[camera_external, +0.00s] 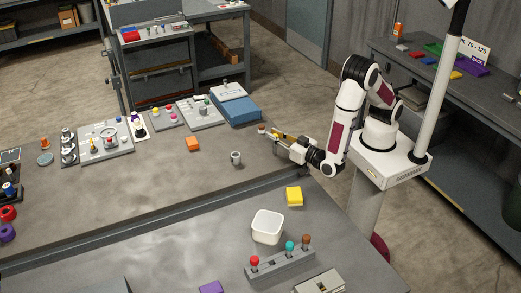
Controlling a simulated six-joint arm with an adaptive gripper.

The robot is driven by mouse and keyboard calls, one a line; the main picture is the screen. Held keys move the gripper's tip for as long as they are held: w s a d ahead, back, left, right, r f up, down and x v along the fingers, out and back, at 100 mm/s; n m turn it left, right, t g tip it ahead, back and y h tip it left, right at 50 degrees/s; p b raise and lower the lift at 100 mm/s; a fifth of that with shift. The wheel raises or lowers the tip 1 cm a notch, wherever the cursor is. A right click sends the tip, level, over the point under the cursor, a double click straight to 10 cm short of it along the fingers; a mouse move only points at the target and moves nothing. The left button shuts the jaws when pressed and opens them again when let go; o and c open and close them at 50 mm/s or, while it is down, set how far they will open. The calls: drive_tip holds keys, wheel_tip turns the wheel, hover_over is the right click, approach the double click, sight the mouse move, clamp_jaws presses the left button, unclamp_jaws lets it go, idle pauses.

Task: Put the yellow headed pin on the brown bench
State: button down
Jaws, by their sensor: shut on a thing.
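My gripper (270,136) reaches left over the right end of the brownish-grey bench (190,190). It is shut on a small pale thing (262,130) with a darker lower part, held at the fingertips. The thing is too small to tell whether it is the yellow headed pin. A yellow strip (283,135) shows along the gripper. A small yellowish upright piece (93,144) stands on a light grey panel (121,149) at the bench's left.
An orange block (193,144) and a grey cup (236,158) stand on the brownish bench, with a blue box (240,110) behind. The brownish bench's front middle is clear.

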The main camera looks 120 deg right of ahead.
drive_tip(key=shift+r, duration=4.75)
